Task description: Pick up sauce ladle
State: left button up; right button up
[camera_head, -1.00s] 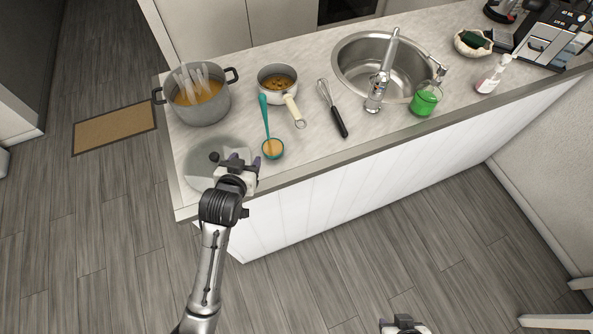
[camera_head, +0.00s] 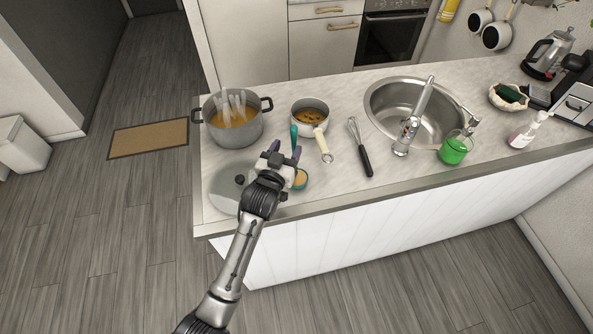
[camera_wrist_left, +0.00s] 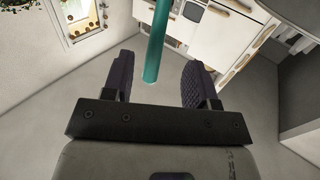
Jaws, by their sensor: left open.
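The left gripper holds nothing. My right gripper is not in view.
A glass lid (camera_head: 224,190) lies left of the ladle. A big pot (camera_head: 234,130) and a saucepan (camera_head: 310,113) stand behind. A whisk (camera_head: 362,152), sink (camera_head: 398,90) and green soap jar (camera_head: 454,151) are to the right. The counter's front edge is close.

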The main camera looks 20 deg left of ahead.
aim_at(293, 143)
pick_arm(q)
jog(key=shift+w+d+f, duration=0.1)
jog(key=shift+w+d, duration=0.05)
jog(key=shift+w, duration=1.35)
jog(key=shift+w+d+f, duration=0.1)
jog(key=shift+w+d, duration=0.05)
jog(key=shift+w, duration=1.3)
jog(key=shift+c, duration=0.4)
grip_shut()
